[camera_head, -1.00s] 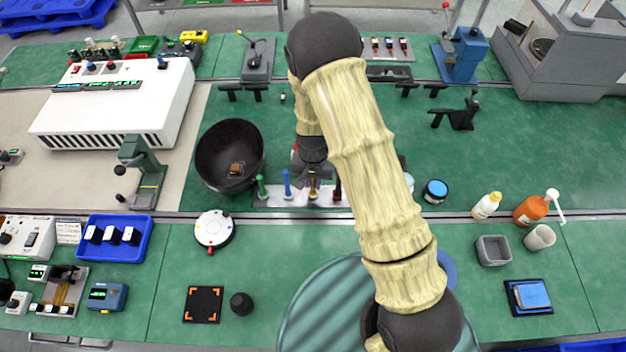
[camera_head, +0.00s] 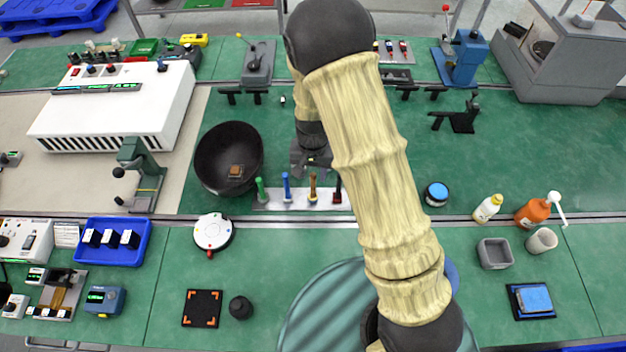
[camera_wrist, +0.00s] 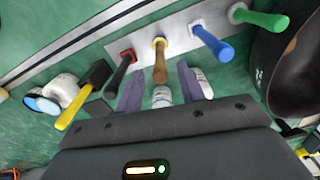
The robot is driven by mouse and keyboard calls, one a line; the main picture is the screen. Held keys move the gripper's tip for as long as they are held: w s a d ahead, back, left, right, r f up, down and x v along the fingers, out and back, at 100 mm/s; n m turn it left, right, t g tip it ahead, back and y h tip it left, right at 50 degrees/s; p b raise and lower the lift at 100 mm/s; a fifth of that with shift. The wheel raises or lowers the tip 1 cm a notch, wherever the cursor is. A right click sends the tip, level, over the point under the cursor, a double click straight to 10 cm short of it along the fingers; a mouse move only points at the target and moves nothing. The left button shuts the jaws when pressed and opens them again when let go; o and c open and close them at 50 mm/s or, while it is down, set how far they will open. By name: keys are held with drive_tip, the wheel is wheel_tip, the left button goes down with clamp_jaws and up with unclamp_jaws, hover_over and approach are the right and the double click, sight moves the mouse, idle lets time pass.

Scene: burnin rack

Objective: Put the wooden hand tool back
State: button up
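The wooden hand tool (camera_head: 312,187) has a brown handle and stands in the white rack (camera_head: 325,206). In the wrist view the tool (camera_wrist: 160,66) sits at the rack's yellow-ringed place, between the dark red tool (camera_wrist: 121,72) and the blue tool (camera_wrist: 213,45). A green tool (camera_wrist: 262,20) is at the rack's end. My gripper (camera_head: 311,168) is behind the rack. In the wrist view my gripper (camera_wrist: 160,82) has its two fingers spread either side of the wooden handle's end, with gaps. The fingers look open and hold nothing.
A black bowl (camera_head: 229,158) stands left of the rack, close to the green tool. A yellow-handled hammer (camera_wrist: 85,98) lies left of the dark red tool in the wrist view. The bench right of my arm has free room.

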wheel_tip(320, 180, up, 6)
idle(0.9)
drive_tip(key=s+d+r+n+t, duration=0.2)
drive_tip(key=s+d+r, duration=0.8)
drive_tip(key=s+d, duration=0.2)
drive_tip(key=shift+s+d+r+t, duration=0.2)
drive_tip(key=shift+d+t, duration=0.1)
drive_tip(key=shift+d, duration=0.5)
drive_tip(key=shift+a, duration=0.1)
